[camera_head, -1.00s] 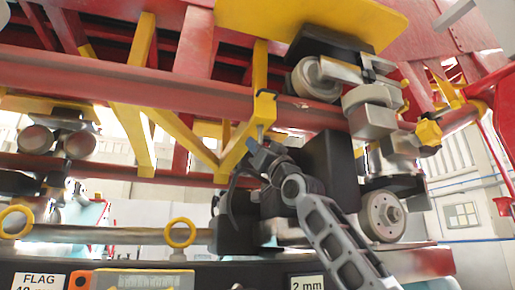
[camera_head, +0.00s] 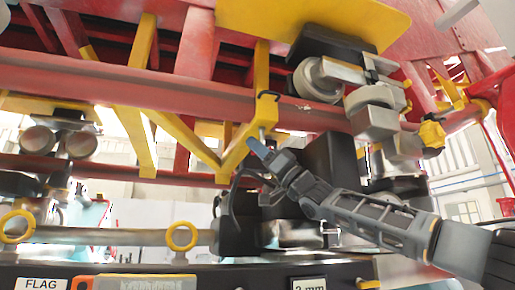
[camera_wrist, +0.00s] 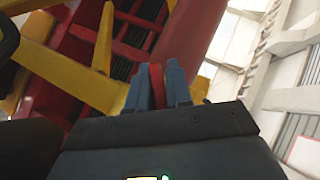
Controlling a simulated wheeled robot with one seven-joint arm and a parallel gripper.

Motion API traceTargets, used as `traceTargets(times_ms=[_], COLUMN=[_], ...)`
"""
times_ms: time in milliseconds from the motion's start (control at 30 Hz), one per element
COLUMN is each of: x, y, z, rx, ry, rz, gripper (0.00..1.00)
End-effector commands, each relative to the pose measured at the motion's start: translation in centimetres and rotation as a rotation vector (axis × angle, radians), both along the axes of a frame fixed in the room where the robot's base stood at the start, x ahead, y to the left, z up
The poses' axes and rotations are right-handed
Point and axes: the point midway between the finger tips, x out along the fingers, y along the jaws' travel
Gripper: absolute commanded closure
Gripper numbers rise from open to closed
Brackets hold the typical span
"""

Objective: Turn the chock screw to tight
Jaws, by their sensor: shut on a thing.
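The chock screw (camera_head: 262,133) shows as a short grey stem under a yellow bracket (camera_head: 265,107) on the red rail. My gripper (camera_head: 258,148) reaches up from the lower right, its blue fingertips at the stem's lower end. In the wrist view, the blue fingers of my gripper (camera_wrist: 156,85) are closed on a narrow red piece (camera_wrist: 157,88), apparently part of the screw. The screw's grip end is mostly hidden by the fingers. How tight the screw is cannot be told.
A black block (camera_head: 333,165) stands close behind my wrist. Wheels (camera_head: 320,78) and yellow braces (camera_head: 135,135) surround the rail. Below are a grey bar with yellow rings (camera_head: 181,236) and a dark ledge with labels (camera_head: 41,284).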

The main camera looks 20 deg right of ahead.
Motion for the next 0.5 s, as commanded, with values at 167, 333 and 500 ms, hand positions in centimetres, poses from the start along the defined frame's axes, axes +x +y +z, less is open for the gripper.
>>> traceTargets(times_ms=[167, 333, 500], x=[-0.04, -0.21, -0.33], y=[-0.11, -0.03, 0.00], z=[0.20, 0.24, 0.29], rx=[0.004, 0.007, 0.008], ry=[0.000, 0.001, 0.002], rz=[0.150, 0.269, 0.351], gripper=[1.00, 1.00, 1.00])
